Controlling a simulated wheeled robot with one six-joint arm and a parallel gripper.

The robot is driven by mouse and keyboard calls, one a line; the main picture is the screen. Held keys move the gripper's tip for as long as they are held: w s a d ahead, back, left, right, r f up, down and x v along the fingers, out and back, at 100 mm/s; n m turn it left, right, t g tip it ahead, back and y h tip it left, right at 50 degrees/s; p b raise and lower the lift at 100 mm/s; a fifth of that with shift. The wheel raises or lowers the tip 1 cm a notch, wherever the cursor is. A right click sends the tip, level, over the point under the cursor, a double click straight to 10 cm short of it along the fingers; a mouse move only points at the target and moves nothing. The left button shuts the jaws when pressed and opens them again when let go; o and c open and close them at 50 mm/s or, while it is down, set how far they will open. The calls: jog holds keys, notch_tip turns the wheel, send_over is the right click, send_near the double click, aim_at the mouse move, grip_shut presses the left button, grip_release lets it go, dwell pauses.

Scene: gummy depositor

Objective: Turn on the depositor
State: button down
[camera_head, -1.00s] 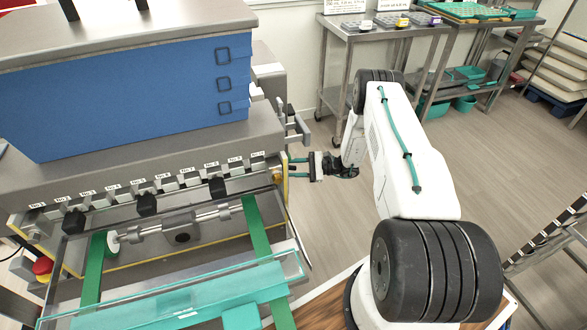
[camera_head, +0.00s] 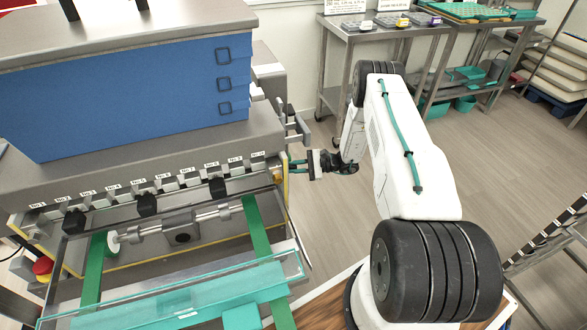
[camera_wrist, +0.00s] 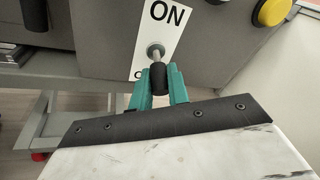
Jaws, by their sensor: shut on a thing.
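The depositor (camera_head: 150,145) is the large grey machine with blue hopper sides, filling the left of the head view. In the wrist view its side (camera_wrist: 110,30) carries a white plate (camera_wrist: 160,25) marked "ON" at the top. A metal toggle switch (camera_wrist: 157,52) with a black tip sticks out from the plate. My gripper (camera_wrist: 158,88) has teal fingers on either side of the black tip and is shut on it. In the head view my gripper (camera_head: 297,168) is at the machine's right side, where the switch itself is hidden or too small to make out.
A yellow round button (camera_wrist: 271,12) sits right of the plate. A red button (camera_head: 42,266) is at the machine's left front. Steel tables (camera_head: 385,32) with trays stand at the back. The floor (camera_head: 480,150) to the right of my arm is open.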

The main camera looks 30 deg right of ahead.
aim_at(293, 166)
notch_tip(293, 166, up, 2)
jog(key=h, duration=0.2)
jog(key=n+g+h, duration=0.1)
jog(key=h, duration=0.1)
jog(key=shift+d+g+h, duration=0.15)
jog(key=shift+g+h, duration=0.15)
jog(key=shift+a+r+n+g+h, duration=0.1)
jog(key=shift+r+n+g+h, duration=0.2)
jog(key=shift+h, duration=0.65)
jog(key=shift+a+r+n+g+h, duration=0.1)
jog(key=shift+r+g+h, duration=0.3)
jog(key=shift+h, duration=0.55)
jog(key=c, duration=1.4)
grip_release()
jog(key=shift+o, duration=0.2)
jog(key=v, duration=0.7)
jog(key=shift+s+d+r, duration=0.15)
jog(key=shift+d+r, duration=0.05)
jog(key=shift+r, duration=0.15)
